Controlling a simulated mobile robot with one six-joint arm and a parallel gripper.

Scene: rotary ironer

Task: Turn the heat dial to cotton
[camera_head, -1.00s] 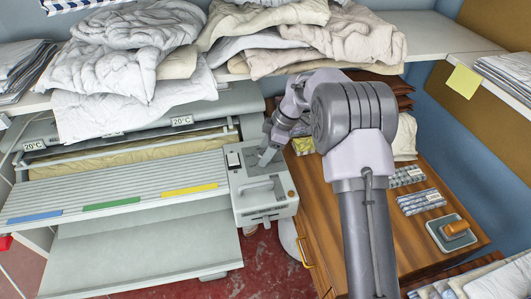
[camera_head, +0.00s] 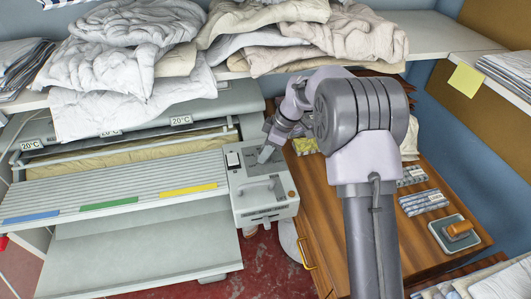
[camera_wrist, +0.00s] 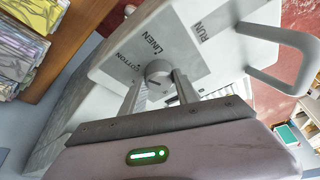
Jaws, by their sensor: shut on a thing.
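The heat dial (camera_wrist: 158,71) is a small round grey knob on the top face of the ironer's light grey control box (camera_head: 263,207). In the wrist view the words COTTON and LINEN are printed beside it. My gripper (camera_wrist: 158,86) is shut on the dial, one finger on each side of it. A dark mark shows on the dial, but I cannot tell exactly which word it points to. In the head view my gripper (camera_head: 265,155) is at the back of the box top and the dial is hidden.
A raised handle (camera_wrist: 285,55) and the word RUN are on the same box. The ironer's feed table (camera_head: 110,200) lies left. A wooden cabinet (camera_head: 340,225) with folded cloths stands right. Bedding (camera_head: 140,70) hangs over the shelf above.

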